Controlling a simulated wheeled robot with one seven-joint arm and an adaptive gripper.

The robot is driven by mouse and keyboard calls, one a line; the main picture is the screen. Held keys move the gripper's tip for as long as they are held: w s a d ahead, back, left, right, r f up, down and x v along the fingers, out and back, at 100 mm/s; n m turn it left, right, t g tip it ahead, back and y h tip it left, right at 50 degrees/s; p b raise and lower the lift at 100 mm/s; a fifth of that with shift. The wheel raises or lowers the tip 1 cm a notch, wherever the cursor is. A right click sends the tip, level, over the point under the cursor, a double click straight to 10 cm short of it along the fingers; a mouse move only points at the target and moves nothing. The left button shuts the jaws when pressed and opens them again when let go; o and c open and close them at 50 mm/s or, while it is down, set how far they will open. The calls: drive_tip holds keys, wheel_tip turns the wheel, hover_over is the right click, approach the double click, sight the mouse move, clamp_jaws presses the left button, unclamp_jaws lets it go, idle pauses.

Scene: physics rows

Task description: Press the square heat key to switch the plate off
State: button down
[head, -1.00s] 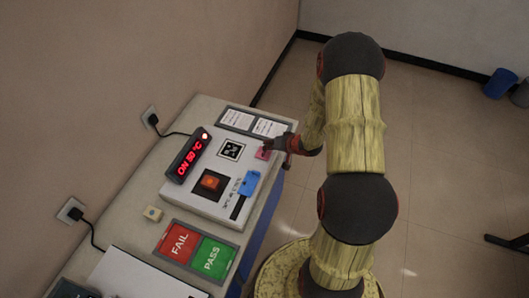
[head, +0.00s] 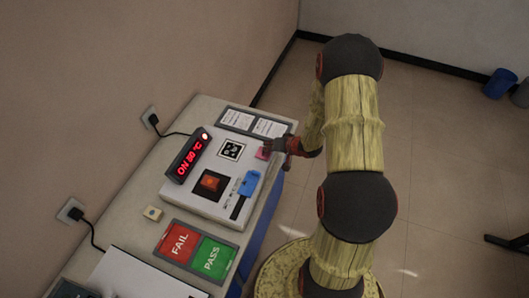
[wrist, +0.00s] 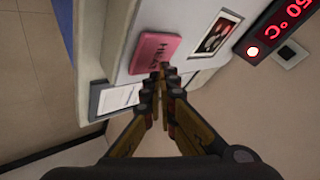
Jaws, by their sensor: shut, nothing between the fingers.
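The square heat key is pink-red and marked "HEAT" (wrist: 154,52); in the head view the key (head: 262,153) sits at the right edge of the white panel (head: 205,198). My gripper (wrist: 164,70) is shut and empty, its fingertips at the near edge of the key in the wrist view. In the head view my gripper (head: 268,145) is beside the key and partly over it. I cannot tell whether the tips touch it. The display (head: 189,155) reads "ON 50 °C" in red with a lit lamp; it also shows in the wrist view (wrist: 277,28).
The panel also has a dark square with an orange-lit part (head: 211,184), a blue slider (head: 249,183) and a printed marker (head: 231,150). Red FAIL (head: 178,241) and green PASS (head: 213,256) areas lie nearer on the bench.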

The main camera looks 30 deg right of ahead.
drive_tip(key=shift+f, duration=0.55)
idle(0.8)
drive_tip(key=shift+r, duration=0.1)
drive_tip(key=shift+r+p, duration=0.85)
drive_tip(key=shift+p, duration=0.15)
wheel_tip(320, 180, up, 6)
drive_tip(key=p, duration=0.6)
